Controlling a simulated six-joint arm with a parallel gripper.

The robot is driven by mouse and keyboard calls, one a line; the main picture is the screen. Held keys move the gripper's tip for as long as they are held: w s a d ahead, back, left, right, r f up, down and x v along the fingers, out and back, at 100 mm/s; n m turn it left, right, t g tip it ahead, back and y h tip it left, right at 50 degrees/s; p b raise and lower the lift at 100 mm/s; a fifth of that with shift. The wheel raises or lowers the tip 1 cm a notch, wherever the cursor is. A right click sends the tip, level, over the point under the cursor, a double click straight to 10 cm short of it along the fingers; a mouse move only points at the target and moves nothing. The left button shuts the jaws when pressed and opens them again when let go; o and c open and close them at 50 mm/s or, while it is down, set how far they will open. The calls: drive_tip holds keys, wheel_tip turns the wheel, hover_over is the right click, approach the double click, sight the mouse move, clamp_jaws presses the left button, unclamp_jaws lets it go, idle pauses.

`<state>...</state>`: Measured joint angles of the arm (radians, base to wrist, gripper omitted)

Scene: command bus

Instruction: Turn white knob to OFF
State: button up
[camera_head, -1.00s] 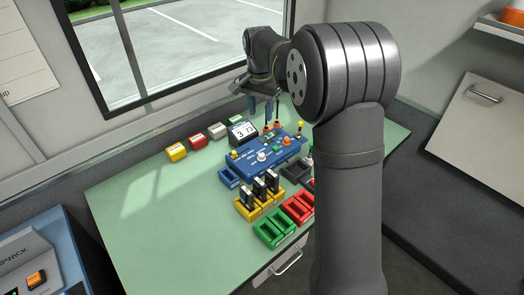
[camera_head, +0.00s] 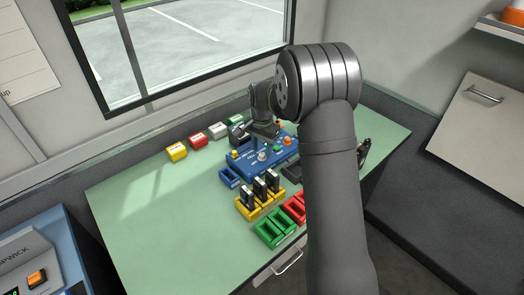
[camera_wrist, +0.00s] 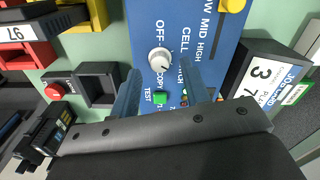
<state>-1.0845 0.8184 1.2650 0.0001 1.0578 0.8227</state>
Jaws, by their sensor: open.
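The white knob (camera_wrist: 161,60) sits on the blue panel (camera_wrist: 160,20) in the wrist view, with OFF printed above it in the picture, CELL to its right and TEST below. Its pointer direction is too small to tell. In the head view the white knob (camera_head: 262,156) is near the front of the blue panel (camera_head: 266,170). My gripper (camera_wrist: 161,68) is open and empty, its two fingers to the left and right of the knob's lower side in the wrist view. In the head view my gripper (camera_head: 264,146) is over the panel, partly hidden by my arm.
A green button (camera_wrist: 161,97) is on the panel close to the knob, between my fingers in the picture. A yellow knob (camera_wrist: 232,5) is farther along. Black modules in yellow holders (camera_head: 260,203) stand in front.

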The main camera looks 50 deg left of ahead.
drive_tip(key=shift+f, duration=1)
drive_tip(key=shift+c, duration=0.2)
clamp_jaws()
